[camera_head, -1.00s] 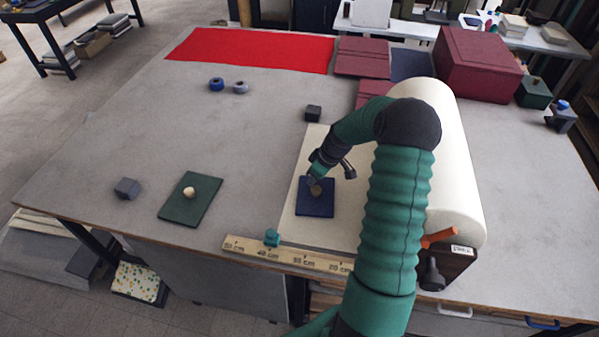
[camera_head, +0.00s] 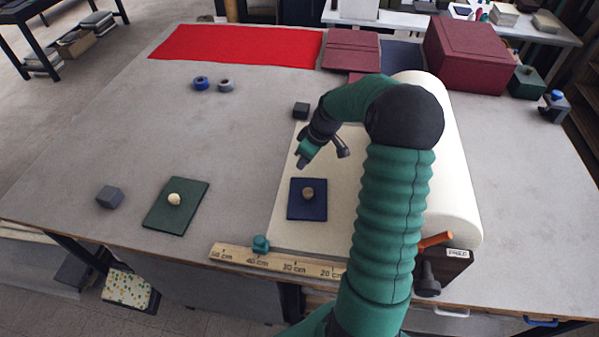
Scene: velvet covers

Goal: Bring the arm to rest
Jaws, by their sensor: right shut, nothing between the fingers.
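My right gripper (camera_head: 303,160) is at the end of the green arm that comes in from the bottom right. It is shut and empty, in the air above the cream sheet. A dark blue square panel (camera_head: 296,210) with a round brown knob (camera_head: 308,193) lies on the cream sheet (camera_head: 340,215), nearer the front edge than the gripper. The gripper is apart from the knob. My left gripper does not show.
A wooden ruler (camera_head: 280,264) lies along the front edge. A green panel (camera_head: 185,215) with a pale knob lies left. Maroon boxes (camera_head: 470,55) and red cloth (camera_head: 235,48) lie behind.

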